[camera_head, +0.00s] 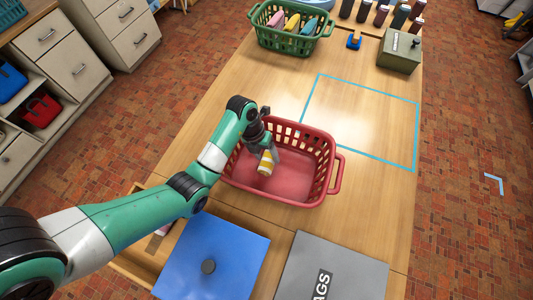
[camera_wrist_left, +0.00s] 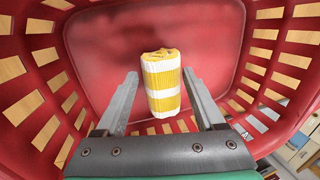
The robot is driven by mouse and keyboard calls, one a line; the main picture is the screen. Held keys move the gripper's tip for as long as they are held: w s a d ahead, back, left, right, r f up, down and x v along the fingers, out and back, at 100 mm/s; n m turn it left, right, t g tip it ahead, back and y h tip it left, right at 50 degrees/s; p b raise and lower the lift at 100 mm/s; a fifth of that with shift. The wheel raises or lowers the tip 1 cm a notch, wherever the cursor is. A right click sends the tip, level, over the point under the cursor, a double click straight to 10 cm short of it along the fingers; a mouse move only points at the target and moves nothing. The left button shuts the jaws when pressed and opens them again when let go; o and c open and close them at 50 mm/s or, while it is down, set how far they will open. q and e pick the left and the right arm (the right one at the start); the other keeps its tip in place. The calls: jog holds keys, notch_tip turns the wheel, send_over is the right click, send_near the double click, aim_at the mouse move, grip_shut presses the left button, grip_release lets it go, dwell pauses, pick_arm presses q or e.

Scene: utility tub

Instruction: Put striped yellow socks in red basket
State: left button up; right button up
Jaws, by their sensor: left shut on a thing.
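The rolled yellow-and-white striped socks (camera_head: 266,164) are inside the red basket (camera_head: 333,158). My left gripper (camera_head: 262,152) reaches down into the basket, shut on the socks. In the left wrist view the socks (camera_wrist_left: 161,83) stand out between the fingertips of my left gripper (camera_wrist_left: 161,76), with the basket's red floor (camera_wrist_left: 215,55) behind them. Whether the socks touch the floor cannot be told. My right gripper is not in view.
A green basket (camera_head: 290,45) with colourful items stands at the back. A blue lidded box (camera_head: 235,262) and a grey box (camera_head: 345,275) are in front. A blue-outlined square (camera_head: 365,120) on the table is empty. A grey-green box (camera_head: 398,50) and several bottles are at the back right.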

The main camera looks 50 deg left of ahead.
pick_arm(q)
jog(key=shift+f, duration=0.95)
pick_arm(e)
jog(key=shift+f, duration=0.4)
pick_arm(q)
jog(key=shift+f, duration=0.15)
jog(key=o, duration=1.3)
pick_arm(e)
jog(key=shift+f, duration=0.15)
pick_arm(q)
jog(key=shift+o, duration=0.2)
